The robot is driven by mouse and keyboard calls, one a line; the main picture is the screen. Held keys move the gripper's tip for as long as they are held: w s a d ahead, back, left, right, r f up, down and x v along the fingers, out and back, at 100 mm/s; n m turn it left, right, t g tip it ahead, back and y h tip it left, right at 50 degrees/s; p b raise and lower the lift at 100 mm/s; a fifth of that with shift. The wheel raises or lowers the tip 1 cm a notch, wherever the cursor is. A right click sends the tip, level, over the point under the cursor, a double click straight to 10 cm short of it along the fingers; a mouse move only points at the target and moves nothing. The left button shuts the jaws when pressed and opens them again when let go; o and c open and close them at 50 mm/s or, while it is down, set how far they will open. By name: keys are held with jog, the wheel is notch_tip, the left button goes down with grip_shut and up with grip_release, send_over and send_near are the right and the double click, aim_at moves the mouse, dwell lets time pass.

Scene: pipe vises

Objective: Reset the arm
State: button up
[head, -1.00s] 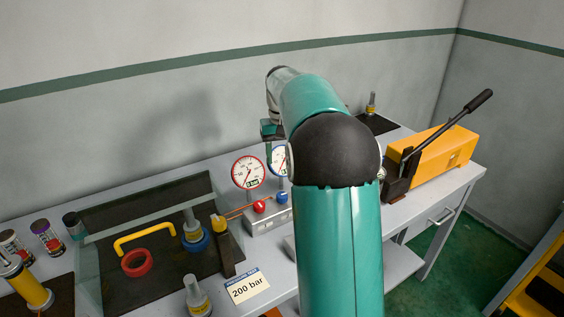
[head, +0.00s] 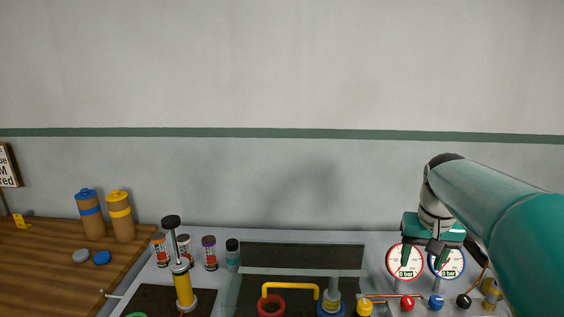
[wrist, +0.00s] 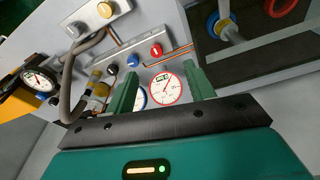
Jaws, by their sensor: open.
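My teal arm comes in from the right edge of the head view. My gripper (head: 428,258) hangs at its end, fingers downward, in front of the two round gauges. The red-rimmed gauge (head: 405,262) and the blue-rimmed gauge (head: 447,262) are partly covered by it. In the wrist view my gripper (wrist: 162,85) has its two green fingers spread apart with nothing held between them. The red-rimmed gauge (wrist: 164,88) shows between the fingers there, and the blue-rimmed gauge is mostly hidden behind one finger. I cannot tell the exact gap to the gauges.
Below the gauges are red (head: 407,302), blue (head: 436,301) and black (head: 464,299) knobs. A yellow handle (head: 290,288), red ring (head: 271,305) and yellow hand pump (head: 183,285) stand left. Two capped brown bottles (head: 120,220) stand on a wooden table (head: 40,265). The wall above is clear.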

jog(key=s+a+f+n+t, duration=0.1)
jog(key=s+a+f, duration=0.1)
jog(key=s+a, duration=0.5)
jog(key=s+a+f+n+t, duration=0.1)
jog(key=s+a+f+t, duration=0.1)
jog(key=s+a, duration=0.5)
jog(key=s, duration=0.5)
jog(key=shift+s+f+n+t+y, duration=0.15)
jog(key=shift+f+n+t+y, duration=0.15)
jog(key=shift+f+n, duration=0.1)
jog(key=shift+a, duration=0.1)
jog(key=shift+c, duration=0.2)
jog(key=c, duration=0.3)
jog(key=shift+c, duration=0.2)
